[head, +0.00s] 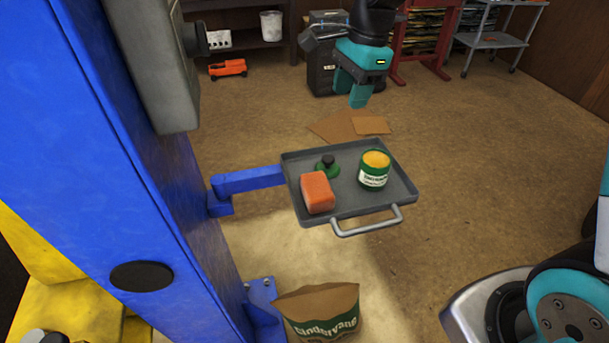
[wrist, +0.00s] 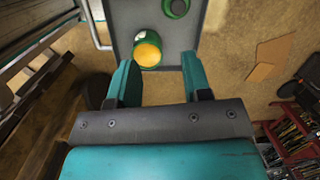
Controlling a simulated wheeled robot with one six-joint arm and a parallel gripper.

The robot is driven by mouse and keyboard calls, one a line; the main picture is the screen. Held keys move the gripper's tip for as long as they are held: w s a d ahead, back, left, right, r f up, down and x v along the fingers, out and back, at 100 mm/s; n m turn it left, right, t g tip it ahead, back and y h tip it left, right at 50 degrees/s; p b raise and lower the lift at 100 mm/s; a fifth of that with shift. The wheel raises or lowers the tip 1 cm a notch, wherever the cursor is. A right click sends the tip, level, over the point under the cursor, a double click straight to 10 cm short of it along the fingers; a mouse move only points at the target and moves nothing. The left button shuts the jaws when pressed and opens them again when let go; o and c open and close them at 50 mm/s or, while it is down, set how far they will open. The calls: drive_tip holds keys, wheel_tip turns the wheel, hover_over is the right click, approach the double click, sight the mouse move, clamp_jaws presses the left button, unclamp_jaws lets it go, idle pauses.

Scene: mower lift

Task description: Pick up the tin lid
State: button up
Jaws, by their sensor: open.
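The tin lid (head: 327,170) is a small green disc with a dark knob, lying on a grey tray (head: 350,208). In the wrist view the lid (wrist: 168,10) is at the top edge, partly cut off. The green tin (head: 374,178), open with yellow contents and a white label, stands to its right; it also shows in the wrist view (wrist: 138,58). My gripper (head: 358,98) is above and behind the tray, apart from the lid. In the wrist view my gripper (wrist: 158,68) has its teal fingers spread, with nothing held between them.
An orange block (head: 318,194) lies just in front of the lid. The tray has a raised rim and a front handle (head: 368,226), and hangs from a blue arm (head: 248,180) on a blue post (head: 110,130). A paper bag (head: 318,310) stands below. Cardboard (head: 335,127) lies on the floor.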

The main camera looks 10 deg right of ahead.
drive_tip(key=w+f+m, duration=0.3)
drive_tip(key=w+m, duration=0.1)
drive_tip(key=p, duration=0.3)
hover_over(328, 157)
drive_tip(key=f, duration=1.1)
drive_tip(key=shift+d+f, duration=0.25)
drive_tip(key=shift+d, duration=0.05)
drive_tip(key=f+p, duration=0.1)
drive_tip(key=f, duration=0.2)
drive_tip(key=f+p, duration=0.1)
drive_tip(key=shift+s+a+f+p, duration=0.1)
drive_tip(key=shift+a+f+p, duration=0.15)
drive_tip(key=shift+p, duration=0.05)
drive_tip(key=shift+f, duration=0.6)
drive_tip(key=c, duration=0.7)
